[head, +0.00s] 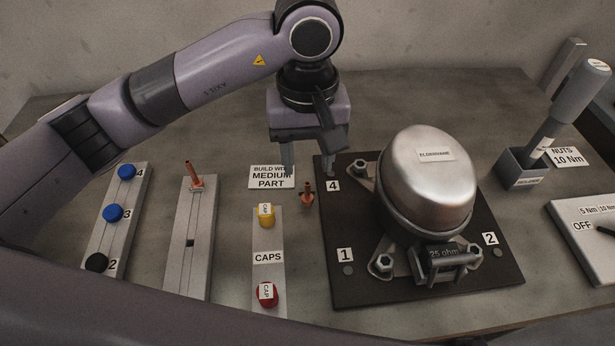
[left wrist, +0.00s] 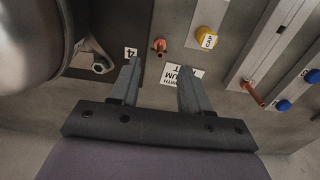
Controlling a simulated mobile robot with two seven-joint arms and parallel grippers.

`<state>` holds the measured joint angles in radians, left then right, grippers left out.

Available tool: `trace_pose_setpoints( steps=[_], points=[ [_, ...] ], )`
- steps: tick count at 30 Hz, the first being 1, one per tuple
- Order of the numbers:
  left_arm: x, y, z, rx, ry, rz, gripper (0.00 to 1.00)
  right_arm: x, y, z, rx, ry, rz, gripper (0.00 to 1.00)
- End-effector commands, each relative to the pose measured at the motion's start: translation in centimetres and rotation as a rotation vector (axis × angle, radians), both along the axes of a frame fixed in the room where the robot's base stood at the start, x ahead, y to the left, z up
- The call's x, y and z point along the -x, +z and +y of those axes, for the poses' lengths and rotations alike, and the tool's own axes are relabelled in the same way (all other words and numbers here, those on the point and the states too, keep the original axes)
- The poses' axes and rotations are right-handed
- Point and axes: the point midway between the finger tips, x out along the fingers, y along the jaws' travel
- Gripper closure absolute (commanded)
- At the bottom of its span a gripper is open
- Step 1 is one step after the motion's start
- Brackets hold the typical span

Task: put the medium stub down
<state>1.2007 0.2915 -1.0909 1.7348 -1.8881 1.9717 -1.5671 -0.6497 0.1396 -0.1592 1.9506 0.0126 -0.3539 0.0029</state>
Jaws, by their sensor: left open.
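A small copper stub (head: 307,193) stands on the grey table just left of the dark pallet (head: 345,285), near its label 4. It also shows in the left wrist view (left wrist: 159,46). A longer copper stub (head: 193,175) stands at the far end of a grey rack (head: 174,275); the left wrist view shows it too (left wrist: 253,94). I cannot tell from a label which stub is the medium one. My left gripper (head: 307,160) is open and empty, its fingers above and behind the small stub, apart from it. My right gripper is not in view.
A silver compressor (head: 427,185) sits on the pallet. A sign (head: 271,178) reads "BUILD WITH MEDIUM PART". A caps rack (head: 268,275) holds a yellow and a red cap. A rack with blue and black knobs (head: 125,205) is at left; a tool holder (head: 520,170) is at right.

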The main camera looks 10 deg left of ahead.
Motion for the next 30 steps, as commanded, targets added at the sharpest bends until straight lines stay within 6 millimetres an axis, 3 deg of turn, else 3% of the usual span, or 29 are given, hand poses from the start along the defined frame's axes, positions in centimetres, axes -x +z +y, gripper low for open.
trace_pose_setpoints(
  steps=[3,9,30],
  points=[
    [-0.1,2.2,0.0,-0.001,0.000,-0.004,0.53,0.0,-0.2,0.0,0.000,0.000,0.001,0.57],
    [0.0,3.9,0.0,0.000,0.000,-0.001,0.53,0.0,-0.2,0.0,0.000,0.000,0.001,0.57],
    [0.0,4.2,0.0,0.000,-0.001,0.001,0.53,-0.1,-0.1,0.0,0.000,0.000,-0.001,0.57]
  ],
)
